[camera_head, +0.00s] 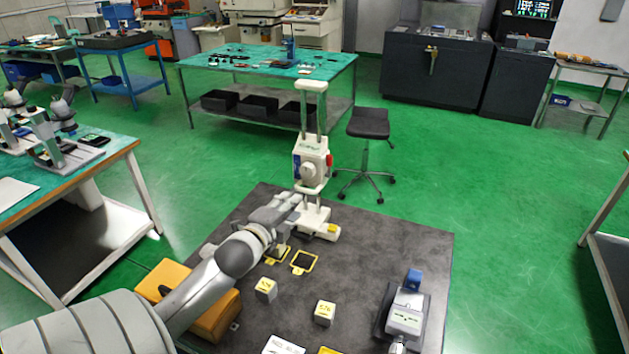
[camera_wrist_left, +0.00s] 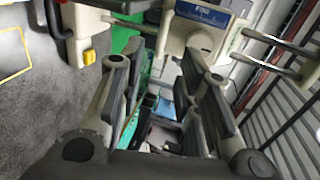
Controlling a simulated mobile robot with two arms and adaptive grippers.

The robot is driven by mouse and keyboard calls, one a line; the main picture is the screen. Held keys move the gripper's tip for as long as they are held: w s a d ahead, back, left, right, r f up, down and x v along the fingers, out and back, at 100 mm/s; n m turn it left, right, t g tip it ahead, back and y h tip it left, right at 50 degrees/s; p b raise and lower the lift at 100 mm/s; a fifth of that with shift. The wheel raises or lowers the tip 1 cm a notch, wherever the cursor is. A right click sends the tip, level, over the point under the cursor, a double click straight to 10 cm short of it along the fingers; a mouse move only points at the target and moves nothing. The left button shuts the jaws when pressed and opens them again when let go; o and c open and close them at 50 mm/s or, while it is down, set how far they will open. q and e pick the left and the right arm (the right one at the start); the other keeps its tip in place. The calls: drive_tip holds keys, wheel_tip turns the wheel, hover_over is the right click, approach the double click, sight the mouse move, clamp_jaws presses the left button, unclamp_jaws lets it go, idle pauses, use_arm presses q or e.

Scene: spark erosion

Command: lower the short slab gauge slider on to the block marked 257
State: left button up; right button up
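The slab gauge slider (camera_head: 311,168) is a pale housing with a red knob and a blue part, on two upright columns under a top bar (camera_head: 311,86). It sits partway up, clear above the gauge's pale base (camera_head: 318,222). The slider also shows in the left wrist view (camera_wrist_left: 192,37), ahead of the fingers. My left gripper (camera_head: 290,203) is low in front of the columns, below the slider. Its fingers (camera_wrist_left: 165,100) are spread with nothing seen between them. Small pale blocks (camera_head: 265,289) (camera_head: 324,312) stand on the dark table; I cannot read 257 on either. My right gripper is not seen.
Table space right of the gauge is clear. A stool (camera_head: 368,124) stands behind.

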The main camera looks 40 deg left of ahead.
sight(307, 191)
use_arm(q)
drive_tip(key=p+x, duration=0.1)
drive_tip(key=x, duration=0.4)
drive_tip(key=p+x, duration=0.2)
drive_tip(key=x, duration=0.3)
drive_tip(key=shift+w+r, duration=0.15)
drive_tip(key=shift+w, duration=0.15)
drive_tip(key=shift+w+a, duration=0.1)
clamp_jaws()
drive_tip(key=shift+f, duration=0.2)
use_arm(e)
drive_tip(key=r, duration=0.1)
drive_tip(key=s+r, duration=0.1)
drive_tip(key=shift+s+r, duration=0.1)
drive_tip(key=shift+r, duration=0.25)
